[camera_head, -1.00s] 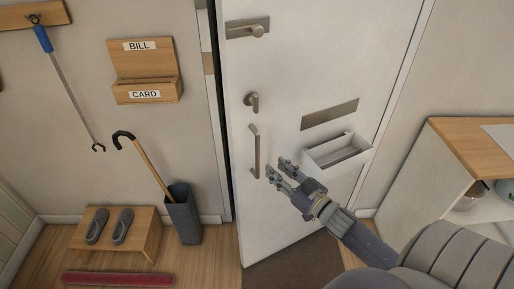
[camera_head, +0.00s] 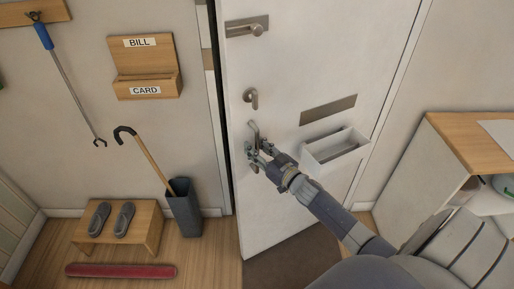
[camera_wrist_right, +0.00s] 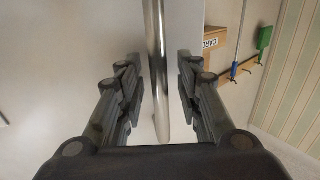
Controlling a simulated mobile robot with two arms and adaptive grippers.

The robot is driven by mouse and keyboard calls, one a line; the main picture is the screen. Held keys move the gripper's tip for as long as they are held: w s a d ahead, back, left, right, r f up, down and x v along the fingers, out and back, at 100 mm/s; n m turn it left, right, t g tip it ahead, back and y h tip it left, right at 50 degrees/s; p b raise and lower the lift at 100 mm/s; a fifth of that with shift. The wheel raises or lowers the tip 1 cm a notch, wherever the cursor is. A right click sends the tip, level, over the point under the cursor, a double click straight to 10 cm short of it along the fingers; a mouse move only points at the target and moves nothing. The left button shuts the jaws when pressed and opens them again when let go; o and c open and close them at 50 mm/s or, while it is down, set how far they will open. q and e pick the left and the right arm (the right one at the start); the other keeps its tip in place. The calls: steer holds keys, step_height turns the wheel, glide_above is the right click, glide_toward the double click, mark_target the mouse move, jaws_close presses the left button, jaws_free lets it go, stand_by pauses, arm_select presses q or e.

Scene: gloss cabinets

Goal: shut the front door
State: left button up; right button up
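The white front door (camera_head: 310,75) stands ajar in the head view, with a dark gap along its left edge. It carries a vertical metal bar handle (camera_head: 252,132), partly hidden by my right gripper (camera_head: 256,152). In the right wrist view the bar handle (camera_wrist_right: 160,70) runs between the two fingers of my right gripper (camera_wrist_right: 160,85). The fingers are apart, with a gap showing on each side of the bar. My left gripper is in neither view.
A white box (camera_head: 335,150) sticks out from the door, right of my gripper. A metal latch (camera_head: 247,27) and a turn knob (camera_head: 251,97) sit above the handle. A grey umbrella stand (camera_head: 184,210) and shoe bench (camera_head: 145,225) are at left, a cabinet (camera_head: 425,180) at right.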

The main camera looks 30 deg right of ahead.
jaws_close()
